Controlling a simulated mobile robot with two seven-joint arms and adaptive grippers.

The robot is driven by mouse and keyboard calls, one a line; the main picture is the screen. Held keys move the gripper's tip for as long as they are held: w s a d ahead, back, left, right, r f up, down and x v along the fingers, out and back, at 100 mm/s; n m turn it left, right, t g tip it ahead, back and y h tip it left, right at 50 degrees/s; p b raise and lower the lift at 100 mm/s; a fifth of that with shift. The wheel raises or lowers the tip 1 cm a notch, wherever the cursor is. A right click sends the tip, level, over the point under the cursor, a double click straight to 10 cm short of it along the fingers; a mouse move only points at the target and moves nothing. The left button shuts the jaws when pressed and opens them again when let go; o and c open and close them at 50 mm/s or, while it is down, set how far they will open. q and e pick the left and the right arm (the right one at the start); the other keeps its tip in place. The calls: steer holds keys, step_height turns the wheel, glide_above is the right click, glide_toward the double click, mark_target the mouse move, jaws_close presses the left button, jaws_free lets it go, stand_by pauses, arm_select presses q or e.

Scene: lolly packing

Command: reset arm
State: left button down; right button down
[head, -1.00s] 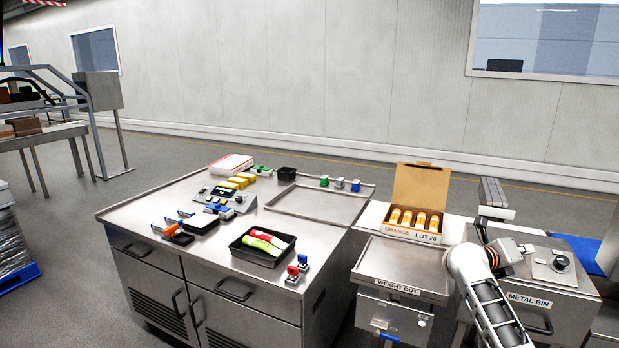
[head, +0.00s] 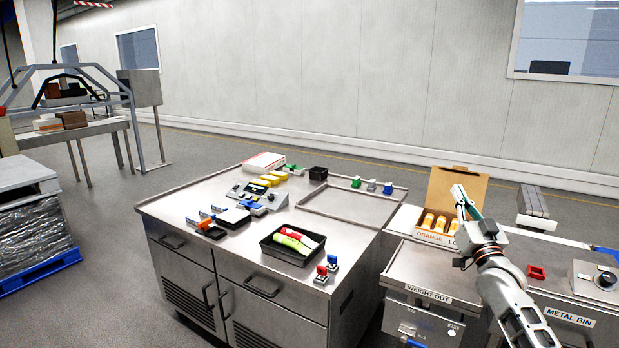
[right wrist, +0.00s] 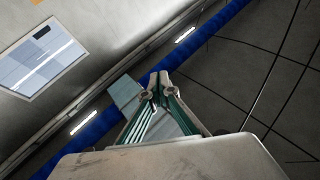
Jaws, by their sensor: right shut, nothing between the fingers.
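My right gripper (head: 459,189) is raised in front of the open orange-lolly box (head: 458,186) at the right of the head view. Its fingers point up and hide part of the box's contents and label. In the right wrist view the gripper (right wrist: 159,77) is shut with nothing between its fingertips, which point up toward the ceiling and wall. My left gripper is not in view.
The steel cabinet (head: 185,203) carries a black tray (head: 266,250) with red and green tubes, and several small items. The weigh-out station (head: 405,268) and the metal bin (head: 590,322) stand at the right. The air above the cabinet is clear.

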steer(key=w+d+f+n+g+h, duration=0.25)
steer(key=f+n+g, duration=0.3)
steer(key=f, duration=0.45)
steer(key=s+a+f+g+y, duration=0.1)
steer(key=s+a+f, duration=0.2)
steer(key=s+f, duration=0.3)
steer(key=s+a+f+n+g+y, duration=0.1)
steer(key=s+a+f, duration=0.2)
steer(key=f, duration=0.6)
steer(key=s+a+f+y, duration=0.1)
steer(key=s+a+f, duration=0.2)
steer(key=s+f, duration=0.3)
steer(key=s+a+f+g, duration=0.1)
steer(key=s+a+f, duration=0.3)
steer(key=s, duration=0.7)
steer(key=s+a+f+g+y, duration=0.1)
steer(key=s+a+f, duration=0.3)
steer(key=s+f, duration=0.4)
steer(key=s+a+f+m+g, duration=0.1)
steer(key=s+a+f+g, duration=0.2)
steer(key=s, duration=1.1)
step_height(320, 180, down, 4)
steer(key=shift+s+a+r, duration=0.15)
steer(key=shift+s+a, duration=0.15)
steer(key=shift+a, duration=0.6)
steer(key=shift+w+d+y, duration=0.1)
steer(key=shift+w+y, duration=0.05)
steer(key=shift+y, duration=0.1)
